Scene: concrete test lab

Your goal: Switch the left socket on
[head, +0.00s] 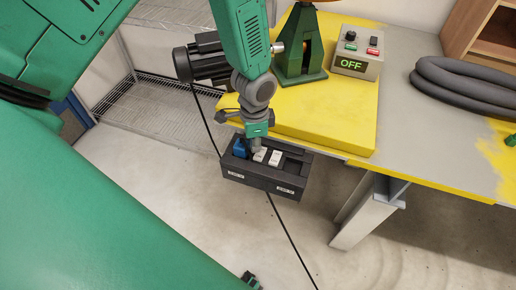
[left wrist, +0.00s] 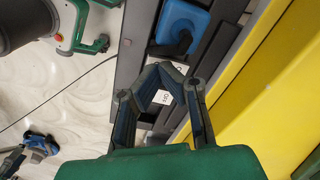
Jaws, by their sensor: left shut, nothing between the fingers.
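The dark socket box (head: 262,181) hangs at the near edge of the yellow-topped bench. A blue plug (head: 240,148) sits in its left part and also shows in the left wrist view (left wrist: 182,25). Two white rocker switches, the left one (head: 260,155) and the right one (head: 275,158), are beside it. My left gripper (head: 255,148) points down at the left switch, shut and empty. In the left wrist view its fingers (left wrist: 160,70) meet near the plug, with a white switch (left wrist: 163,97) showing between them. I cannot tell whether the fingertips touch the switch.
A grey control box (head: 357,52) with a lit OFF display stands on the yellow bench top (head: 330,125), next to a green stand (head: 300,55). A coiled grey hose (head: 465,85) lies at the right. A black cable hangs below the socket box. A wire shelf (head: 165,110) is behind.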

